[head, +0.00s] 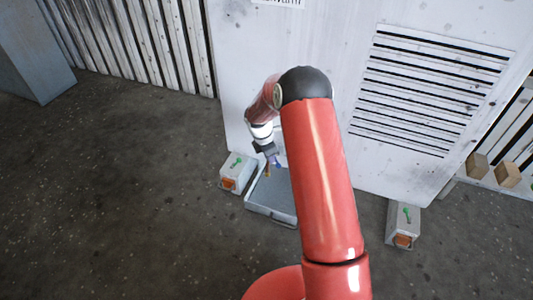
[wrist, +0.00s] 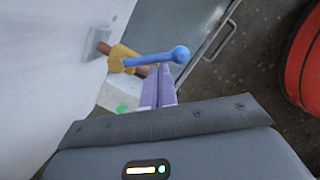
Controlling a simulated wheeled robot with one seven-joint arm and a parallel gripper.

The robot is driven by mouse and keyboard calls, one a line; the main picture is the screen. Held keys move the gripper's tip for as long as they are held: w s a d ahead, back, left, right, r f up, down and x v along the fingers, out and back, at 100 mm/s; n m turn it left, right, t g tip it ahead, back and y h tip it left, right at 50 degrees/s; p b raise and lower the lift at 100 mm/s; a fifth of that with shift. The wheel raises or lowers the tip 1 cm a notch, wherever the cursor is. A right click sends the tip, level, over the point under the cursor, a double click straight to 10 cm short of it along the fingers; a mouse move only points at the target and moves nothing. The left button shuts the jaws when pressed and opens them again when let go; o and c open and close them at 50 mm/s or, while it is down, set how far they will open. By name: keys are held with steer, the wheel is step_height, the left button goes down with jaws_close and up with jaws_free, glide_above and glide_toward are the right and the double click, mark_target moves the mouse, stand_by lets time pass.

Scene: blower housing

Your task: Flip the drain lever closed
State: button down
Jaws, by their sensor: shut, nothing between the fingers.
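The drain lever (wrist: 152,59) is a blue bar with a round ball at its free end, in the wrist view. It sits on a brass valve (wrist: 120,58) on a copper pipe coming out of the white housing wall. The lever points right, at an angle to the pipe. My gripper (wrist: 160,72) has purple fingers, shut together and empty, with their tips right at the lever's middle; I cannot tell whether they touch it. In the head view my gripper (head: 273,160) is low by the wall, beside the small brass valve (head: 267,170); the lever is hard to make out there.
A grey tray (head: 262,208) lies on the floor under the valve. White boxes with green knobs stand left (head: 238,173) and right (head: 403,224) along the housing (head: 330,130). A louvred vent (head: 430,90) is on the housing. The floor at left is clear.

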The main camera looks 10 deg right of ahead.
steer(key=d+n+p, duration=0.1)
steer(key=n, duration=0.1)
steer(key=d+n+p, duration=0.1)
steer(key=shift+s+r+n+t, duration=0.15)
steer(key=shift+n+t, duration=0.25)
steer(key=shift+w+d+n+t+y+p, duration=0.15)
steer(key=shift+w+d+n+p, duration=0.05)
steer(key=shift+d+n+p, duration=0.55)
steer(key=shift+w+d+n+t+y+p, duration=0.15)
steer(key=shift+d+n+p, duration=0.35)
steer(key=shift+n+p, duration=0.3)
steer(key=shift+w+d, duration=0.1)
steer(key=shift+d, duration=0.05)
